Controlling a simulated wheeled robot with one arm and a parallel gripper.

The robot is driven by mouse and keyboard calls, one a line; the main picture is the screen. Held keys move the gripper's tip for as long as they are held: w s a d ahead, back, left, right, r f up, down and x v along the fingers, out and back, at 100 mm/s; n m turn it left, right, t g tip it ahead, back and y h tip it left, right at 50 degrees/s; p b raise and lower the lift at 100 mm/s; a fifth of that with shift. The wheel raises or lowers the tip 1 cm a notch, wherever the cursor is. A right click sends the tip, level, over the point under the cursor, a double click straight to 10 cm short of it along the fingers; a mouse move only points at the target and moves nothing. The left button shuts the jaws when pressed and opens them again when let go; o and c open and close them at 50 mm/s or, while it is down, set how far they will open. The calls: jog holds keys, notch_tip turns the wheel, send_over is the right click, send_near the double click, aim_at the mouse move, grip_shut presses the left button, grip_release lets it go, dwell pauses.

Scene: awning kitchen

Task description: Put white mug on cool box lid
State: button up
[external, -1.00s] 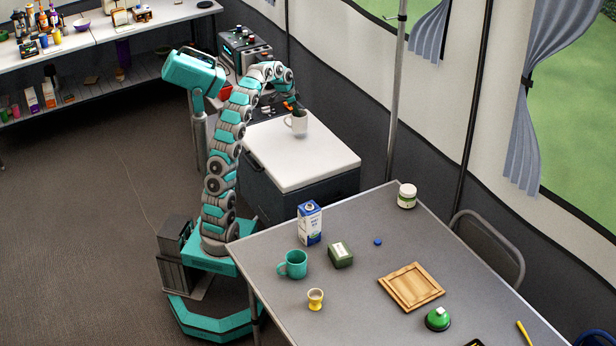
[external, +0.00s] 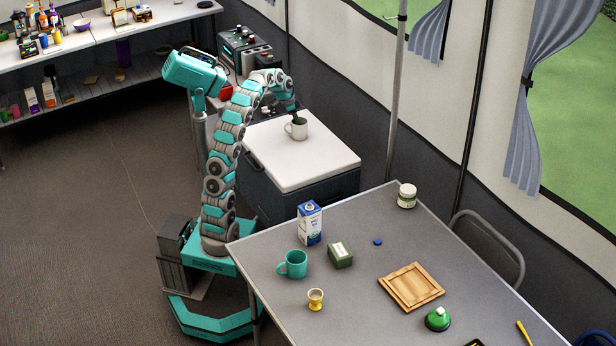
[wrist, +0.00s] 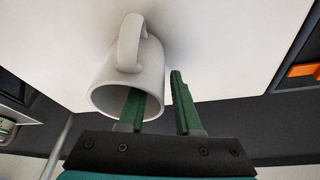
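The white mug (external: 297,130) stands upright on the white lid (external: 310,165) of the dark cool box (external: 300,198), near the lid's far end. My gripper (external: 297,116) is right above it, pointing down. In the wrist view the mug (wrist: 130,70) has its handle away from my gripper. One green finger of my gripper (wrist: 158,105) reaches inside the mug's mouth and the other is outside its wall. The fingers are apart, with a gap visible between the outer finger and the wall. The white lid (wrist: 225,50) fills the background there.
A grey table (external: 350,290) in front holds a milk carton (external: 309,223), a teal mug (external: 292,264), a wooden board (external: 411,287) and several small items. Appliances (external: 243,50) stand behind the cool box. The near part of the lid is clear.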

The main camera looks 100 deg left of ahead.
jog(key=shift+o, duration=0.5)
jog(key=shift+r, duration=0.25)
jog(key=v, duration=1.1)
jog(key=shift+s+r, duration=0.15)
jog(key=shift+r, duration=0.25)
jog(key=shift+d, duration=0.1)
